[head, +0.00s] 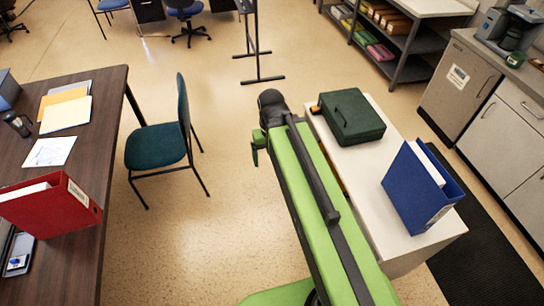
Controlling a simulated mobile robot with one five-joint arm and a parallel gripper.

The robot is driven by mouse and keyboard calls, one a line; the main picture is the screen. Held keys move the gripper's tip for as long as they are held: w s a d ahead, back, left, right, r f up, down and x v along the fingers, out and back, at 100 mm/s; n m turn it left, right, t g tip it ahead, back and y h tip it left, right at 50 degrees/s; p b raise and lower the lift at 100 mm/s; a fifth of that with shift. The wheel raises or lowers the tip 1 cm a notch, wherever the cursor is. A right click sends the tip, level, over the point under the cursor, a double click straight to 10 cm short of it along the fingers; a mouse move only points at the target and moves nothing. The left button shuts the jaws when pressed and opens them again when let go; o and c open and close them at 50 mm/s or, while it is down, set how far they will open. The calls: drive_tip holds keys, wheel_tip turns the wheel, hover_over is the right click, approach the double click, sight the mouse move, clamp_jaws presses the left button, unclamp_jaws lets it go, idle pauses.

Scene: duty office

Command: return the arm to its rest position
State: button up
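My green arm with a dark strip along it reaches from the bottom of the head view up to a dark joint near the middle. A small green part at its far end, which seems to belong to my gripper (258,148), hangs left of the joint, above the floor between the chair and the white table. The fingers cannot be made out, so whether they are open or shut does not show. I see nothing held there.
A white table (400,215) close right of my arm bears a dark green case (351,116) and a blue binder (418,188). A green chair (158,147) and brown desk (88,215) with a red binder (55,205) stand left. Floor between chair and arm is clear.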

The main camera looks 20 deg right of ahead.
wheel_tip(320, 180, down, 14)
drive_tip(key=b, duration=1.4)
drive_tip(key=shift+f, duration=0.1)
